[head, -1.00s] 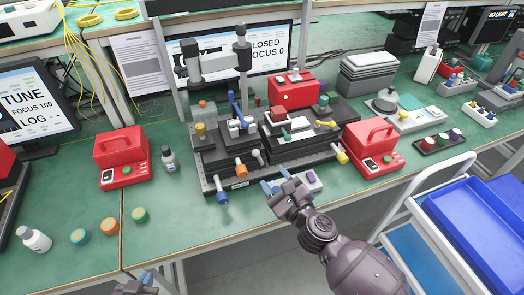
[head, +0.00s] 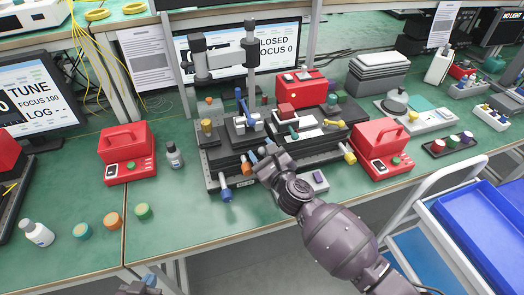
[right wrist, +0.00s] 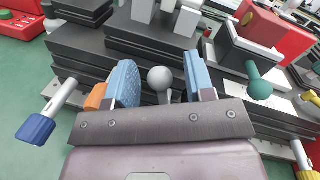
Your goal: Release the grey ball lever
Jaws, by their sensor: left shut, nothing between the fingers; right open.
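The grey ball lever (right wrist: 160,79) shows in the right wrist view as a round grey knob on a short stem at the front of the black stage. My right gripper (right wrist: 164,85) is open, with one blue-padded finger on each side of the ball. A gap shows on both sides, wider on the right. In the head view my right gripper (head: 262,153) is at the stage's front edge and covers the lever. My left gripper (head: 149,281) is low at the bottom edge, shut and empty, far from the stage.
An orange knob (right wrist: 96,97) sits close beside the left finger, and a blue-ended knob (right wrist: 36,129) further left. Red boxes (head: 126,145) (head: 380,147) flank the stage. Open bench lies at front left.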

